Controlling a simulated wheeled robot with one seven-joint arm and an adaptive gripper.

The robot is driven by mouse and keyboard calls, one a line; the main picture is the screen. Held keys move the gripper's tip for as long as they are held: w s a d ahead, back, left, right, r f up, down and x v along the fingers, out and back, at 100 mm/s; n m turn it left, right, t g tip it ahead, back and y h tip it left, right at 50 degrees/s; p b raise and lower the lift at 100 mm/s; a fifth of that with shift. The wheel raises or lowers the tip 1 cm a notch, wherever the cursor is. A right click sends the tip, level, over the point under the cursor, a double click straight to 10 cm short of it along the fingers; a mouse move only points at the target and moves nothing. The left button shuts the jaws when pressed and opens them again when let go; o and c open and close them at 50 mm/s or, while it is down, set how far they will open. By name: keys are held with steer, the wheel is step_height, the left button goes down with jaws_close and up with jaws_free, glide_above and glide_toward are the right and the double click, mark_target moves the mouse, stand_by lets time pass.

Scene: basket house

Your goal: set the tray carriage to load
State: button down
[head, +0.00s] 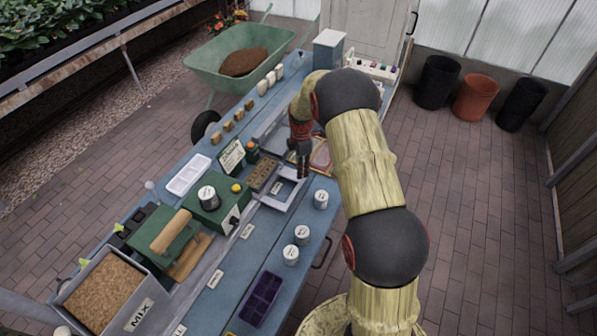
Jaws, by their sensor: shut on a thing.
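The tray carriage (284,207) is a grey frame on the long grey rail (216,258) that runs along the blue bench. The exact part held is hidden by the fingers. Small white labels (247,231) lie along the near side of the rail; their words are too small to read surely.
A green machine (222,208) with a tin on top stands left of the carriage. Tins (321,200) stand to its right, and a purple cell tray (262,297) lies at the near end. A MIX bin (138,314) stands at near left. The rail nearer me looks clear.

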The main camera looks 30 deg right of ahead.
steer(key=shift+w+d, duration=0.15)
steer(key=c, duration=1.7)
jaws_free()
steer(key=shift+d, duration=0.1)
steer(key=shift+o, duration=1)
step_height(320, 180, up, 12)
